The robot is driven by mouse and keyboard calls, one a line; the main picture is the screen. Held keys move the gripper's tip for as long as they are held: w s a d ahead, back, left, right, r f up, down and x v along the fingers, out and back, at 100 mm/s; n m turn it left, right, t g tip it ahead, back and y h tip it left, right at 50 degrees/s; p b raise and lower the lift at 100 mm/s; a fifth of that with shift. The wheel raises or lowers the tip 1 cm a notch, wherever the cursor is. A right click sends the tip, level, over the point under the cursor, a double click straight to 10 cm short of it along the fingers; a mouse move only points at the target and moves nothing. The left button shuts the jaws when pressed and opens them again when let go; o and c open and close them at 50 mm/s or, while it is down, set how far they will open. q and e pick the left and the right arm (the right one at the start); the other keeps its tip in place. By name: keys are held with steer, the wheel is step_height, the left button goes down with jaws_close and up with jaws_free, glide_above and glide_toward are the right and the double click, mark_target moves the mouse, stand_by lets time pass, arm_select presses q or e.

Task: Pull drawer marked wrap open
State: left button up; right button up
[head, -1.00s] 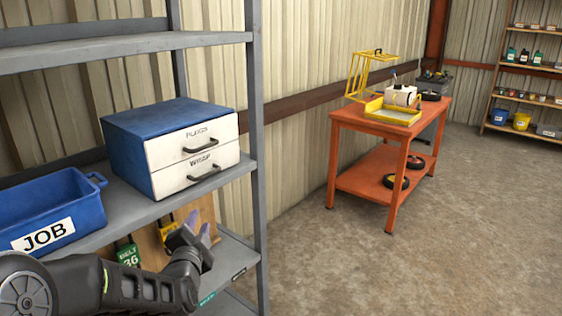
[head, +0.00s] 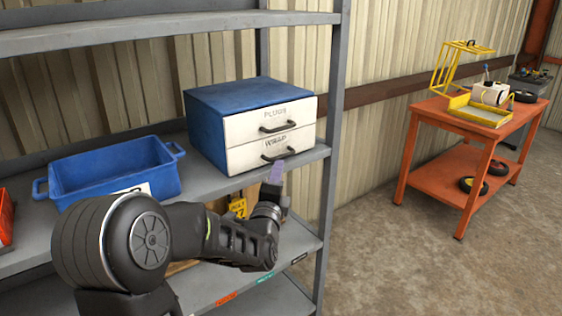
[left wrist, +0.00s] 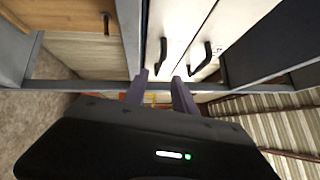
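A blue cabinet (head: 208,128) with two white drawers stands on the grey shelf. The lower drawer, marked WRAP (head: 245,159), has a dark bar handle (head: 280,155) and looks shut. My left gripper (head: 276,172) is just in front of and below that handle, partly covering the drawer's lower edge. In the left wrist view the fingers of the left gripper (left wrist: 160,90) are apart and empty. The WRAP handle (left wrist: 162,55) shows ahead, roughly between the fingertips; I see no contact. My right gripper is out of view.
The upper drawer, marked PLUGS (head: 270,118), looks shut. A blue bin (head: 115,172) sits left of the cabinet. A grey shelf post (head: 331,150) stands close on the right. An orange table (head: 470,118) stands further right, with open floor before it.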

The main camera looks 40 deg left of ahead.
mark_target(281, 158)
arm_select(q)
steer(key=x, duration=0.6)
steer(key=shift+w+p, duration=0.1)
steer(key=shift+p, duration=0.2)
steer(key=shift+c, duration=0.2)
jaws_close()
stand_by(0.9)
